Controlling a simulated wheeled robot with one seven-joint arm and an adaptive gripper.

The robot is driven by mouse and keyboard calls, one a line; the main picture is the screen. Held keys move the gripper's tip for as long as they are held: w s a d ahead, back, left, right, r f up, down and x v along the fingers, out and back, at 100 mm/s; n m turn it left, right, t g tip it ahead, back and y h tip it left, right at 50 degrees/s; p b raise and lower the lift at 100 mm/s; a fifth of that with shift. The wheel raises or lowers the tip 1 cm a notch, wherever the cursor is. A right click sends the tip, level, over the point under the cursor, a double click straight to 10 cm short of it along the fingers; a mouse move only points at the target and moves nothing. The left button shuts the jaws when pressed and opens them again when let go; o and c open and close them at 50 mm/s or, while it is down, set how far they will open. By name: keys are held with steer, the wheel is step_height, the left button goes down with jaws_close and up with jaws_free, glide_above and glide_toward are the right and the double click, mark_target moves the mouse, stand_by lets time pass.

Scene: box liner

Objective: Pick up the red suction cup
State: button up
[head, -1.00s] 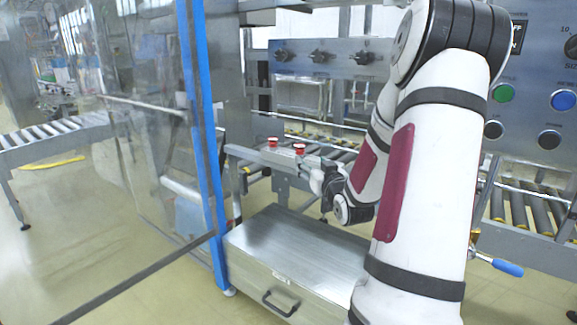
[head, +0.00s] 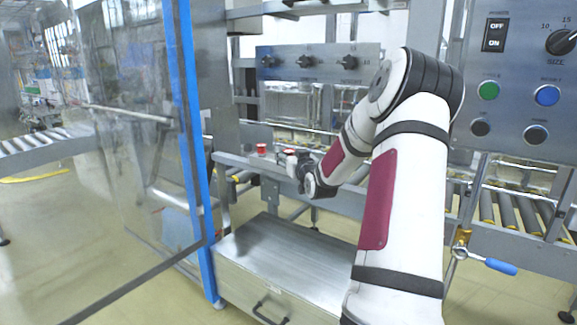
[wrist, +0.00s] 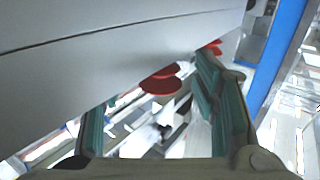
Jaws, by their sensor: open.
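Two small red suction cups show at the end of the conveyor frame in the head view, a left one (head: 262,149) and a right one (head: 290,152). My gripper (head: 293,164) is beside the right one, and my wrist partly hides this area. In the wrist view my gripper (wrist: 150,90) is open, with its green-padded fingers apart. A red suction cup (wrist: 160,84) lies between the fingertips, under a large grey surface. Another red piece (wrist: 212,46) shows beyond the right finger. I cannot tell whether a finger touches either cup.
A metal cabinet (head: 285,255) stands below the arm. A blue post (head: 192,140) and clear panel (head: 120,130) are at left. A control panel (head: 520,85) is at right, above a roller conveyor (head: 500,208). A valve with a blue handle (head: 500,267) sticks out.

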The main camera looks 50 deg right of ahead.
steer(key=shift+w+d, duration=0.4)
steer(key=shift+w, duration=0.2)
steer(key=c, duration=1.2)
steer(key=shift+c, duration=0.2)
